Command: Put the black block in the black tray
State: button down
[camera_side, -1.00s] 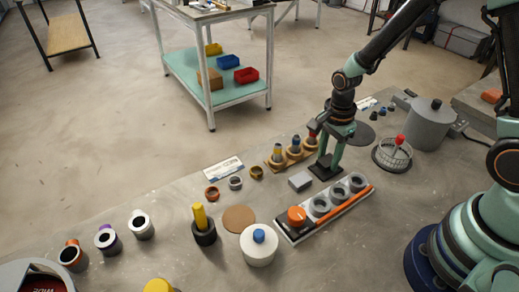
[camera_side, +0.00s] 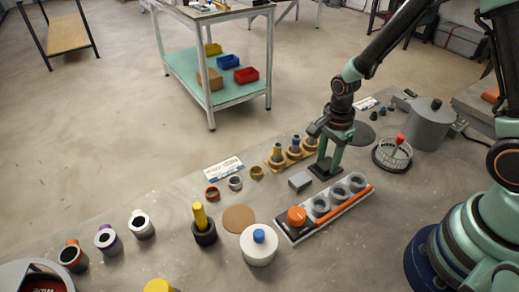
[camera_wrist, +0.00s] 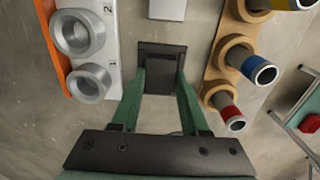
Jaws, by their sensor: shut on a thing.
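My gripper (camera_side: 328,164) points down at the table, its two green fingers reaching a flat, dark, square black tray (camera_side: 318,175). In the wrist view the gripper (camera_wrist: 162,64) is shut on the black block (camera_wrist: 162,61), which shows as dark between the fingertips. The tray's dark edge (camera_wrist: 162,45) shows just beyond the block. Black on black, the border between block and tray is hard to see, and I cannot tell whether the block rests on the tray's floor. In the side view the fingers mostly hide the block.
A jig strip with grey rings (camera_side: 339,194) and an orange knob (camera_side: 297,216) lies close in front. A grey block (camera_side: 300,181) is left of the tray. A wooden rack with coloured tubes (camera_side: 277,162) stands close behind. A wire basket (camera_side: 392,155) is at right.

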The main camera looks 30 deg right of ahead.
jog(key=shift+c, duration=1.7)
grip_release()
jog(key=shift+o, duration=0.3)
jog(key=shift+o, duration=0.5)
jog(key=shift+r, duration=0.2)
jog(key=shift+r, duration=0.6)
